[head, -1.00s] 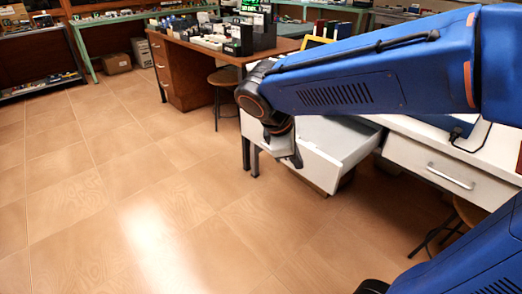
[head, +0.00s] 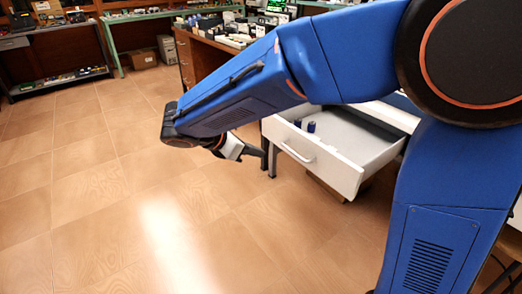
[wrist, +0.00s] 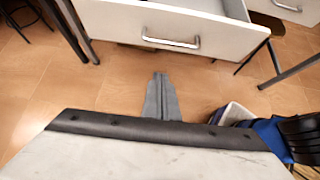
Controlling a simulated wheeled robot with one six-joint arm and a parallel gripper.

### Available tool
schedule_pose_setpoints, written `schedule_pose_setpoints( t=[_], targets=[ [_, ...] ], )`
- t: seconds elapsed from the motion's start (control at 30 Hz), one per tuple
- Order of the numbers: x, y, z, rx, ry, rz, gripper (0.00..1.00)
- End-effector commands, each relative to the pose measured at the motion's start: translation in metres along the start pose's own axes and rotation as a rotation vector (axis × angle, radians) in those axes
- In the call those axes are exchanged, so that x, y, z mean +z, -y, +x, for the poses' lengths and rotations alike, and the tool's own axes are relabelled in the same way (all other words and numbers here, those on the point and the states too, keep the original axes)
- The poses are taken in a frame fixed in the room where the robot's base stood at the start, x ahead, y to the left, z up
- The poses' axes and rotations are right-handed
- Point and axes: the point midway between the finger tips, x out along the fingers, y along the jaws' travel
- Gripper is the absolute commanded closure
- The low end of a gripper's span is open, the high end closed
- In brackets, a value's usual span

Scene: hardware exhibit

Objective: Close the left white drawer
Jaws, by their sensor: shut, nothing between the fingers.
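The left white drawer (head: 335,171) is pulled open in the head view, and two small dark blue objects (head: 311,127) lie inside it. Its bar handle (head: 298,151) is on the front panel. In the wrist view the drawer front (wrist: 215,32) and its handle (wrist: 170,42) are at the top. My gripper (head: 256,152) is shut and empty, left of the drawer front in the head view and apart from the handle. In the wrist view its closed fingers (wrist: 160,92) point toward the drawer front, with floor visible between.
Another drawer handle (wrist: 287,5) shows at the upper right of the wrist view. Table legs (wrist: 277,65) stand beside the open drawer. The tiled floor (head: 110,215) is clear at the left. A brown desk (head: 205,55) with several items stands behind.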

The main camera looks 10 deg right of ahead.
Motion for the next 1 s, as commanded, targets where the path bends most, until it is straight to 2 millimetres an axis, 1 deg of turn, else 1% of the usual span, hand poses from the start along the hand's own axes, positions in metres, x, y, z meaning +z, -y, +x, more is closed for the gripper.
schedule_pose_setpoints(
  t=[0.03, 0.2, 0.47, 0.5, 0.7, 0.83, 1.0],
  targets=[
    [0.0, 0.001, 0.009, -0.004, 0.001, 0.0, 1.0],
    [0.0, 0.001, 0.04, -0.005, 0.0, 0.0, 1.0],
    [0.001, 0.001, 0.084, -0.004, 0.0, 0.001, 1.0],
    [0.007, 0.001, 0.087, -0.003, -0.001, 0.005, 1.0],
    [0.024, 0.001, 0.1, -0.002, -0.001, 0.003, 1.0],
    [0.029, 0.001, 0.104, -0.001, 0.0, 0.003, 1.0],
    [0.031, 0.001, 0.106, -0.001, -0.001, 0.002, 1.0]
  ],
)
